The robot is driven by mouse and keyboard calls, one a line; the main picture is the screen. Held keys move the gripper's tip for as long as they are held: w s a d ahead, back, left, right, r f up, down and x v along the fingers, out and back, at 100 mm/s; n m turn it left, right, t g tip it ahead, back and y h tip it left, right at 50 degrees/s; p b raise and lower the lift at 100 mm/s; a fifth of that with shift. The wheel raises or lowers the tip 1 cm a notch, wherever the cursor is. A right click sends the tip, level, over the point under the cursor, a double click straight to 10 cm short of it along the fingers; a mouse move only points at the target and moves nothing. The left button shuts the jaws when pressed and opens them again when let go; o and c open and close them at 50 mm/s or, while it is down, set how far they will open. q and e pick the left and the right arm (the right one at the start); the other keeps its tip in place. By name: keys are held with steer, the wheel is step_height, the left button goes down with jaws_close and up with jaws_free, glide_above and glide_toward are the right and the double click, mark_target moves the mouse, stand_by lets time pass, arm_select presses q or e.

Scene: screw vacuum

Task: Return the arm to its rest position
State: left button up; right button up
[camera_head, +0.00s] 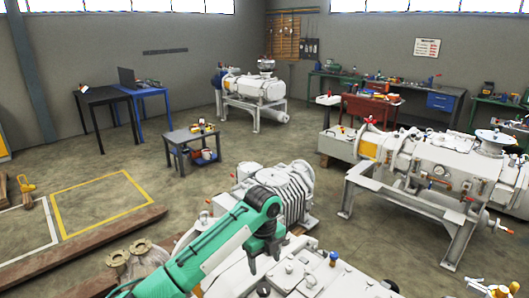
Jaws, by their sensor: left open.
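Part of that machine is hidden by the arm. Whether the fingertips touch it, I cannot tell. A ribbed grey-white motor housing (290,193) is just behind the wrist. My right gripper is not in view.
A large white pump assembly (425,165) on a frame stands at the right. A small grey table (186,134) with parts is behind the arm. Wooden beams (85,250) and round flanged parts (141,247) lie at the lower left. The floor beyond the beams is mostly clear.

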arm_select(q)
steer(key=s+a+f+n+t+h, duration=0.1)
steer(key=s+a+f+n+h, duration=0.25)
steer(key=s+f+n, duration=1.15)
steer(key=s+a+r+n+t+y, duration=0.3)
steer(key=s+a+n, duration=0.9)
steer(key=s+a, duration=0.95)
step_height(320, 180, down, 33)
steer(key=s+d+g, duration=0.2)
steer(key=s+a+f+g, duration=0.1)
steer(key=s+a+f, duration=0.2)
steer(key=s+f, duration=1.5)
steer(key=shift+s+a+f+m+y, duration=0.2)
steer(key=shift+s+f+m+y, duration=0.15)
steer(key=shift+f+y, duration=0.15)
